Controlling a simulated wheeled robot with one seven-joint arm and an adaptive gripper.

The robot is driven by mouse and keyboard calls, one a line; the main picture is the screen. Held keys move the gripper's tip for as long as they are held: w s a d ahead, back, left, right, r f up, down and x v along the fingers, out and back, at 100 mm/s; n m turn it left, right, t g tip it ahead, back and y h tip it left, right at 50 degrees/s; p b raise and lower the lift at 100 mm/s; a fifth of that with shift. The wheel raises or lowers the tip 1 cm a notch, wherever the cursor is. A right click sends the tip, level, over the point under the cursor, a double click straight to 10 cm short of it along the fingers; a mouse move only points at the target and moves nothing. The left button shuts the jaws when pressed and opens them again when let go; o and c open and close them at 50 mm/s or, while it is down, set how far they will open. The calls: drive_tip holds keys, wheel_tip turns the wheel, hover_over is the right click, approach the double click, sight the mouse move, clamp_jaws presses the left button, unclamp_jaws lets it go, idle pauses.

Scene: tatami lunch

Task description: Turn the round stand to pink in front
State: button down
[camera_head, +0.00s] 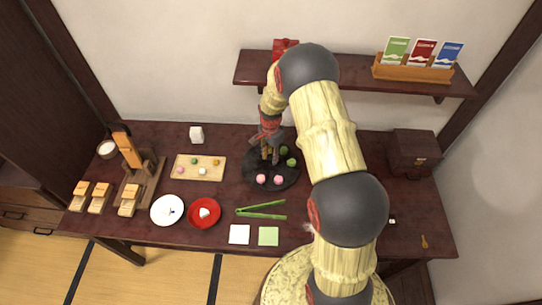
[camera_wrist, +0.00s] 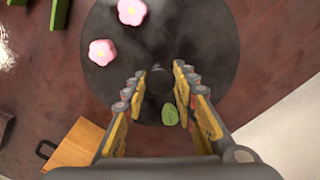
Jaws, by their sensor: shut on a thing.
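The round stand (camera_head: 250,174) is a dark disc on the table with a dark knob (camera_wrist: 160,82) at its centre. The gripper hides part of the stand's back in the head view.
Green tongs (camera_head: 261,209) lie just in front of the stand. A wooden board (camera_head: 181,161) with small sweets is to its left, with a red plate (camera_head: 204,224) and a white plate (camera_head: 158,217) at front left. A shelf (camera_head: 350,77) hangs behind my arm.

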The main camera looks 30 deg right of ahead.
sight(271, 157)
drive_tip(key=c, duration=1.4)
unclamp_jaws()
wheel_tip(271, 157, up, 12)
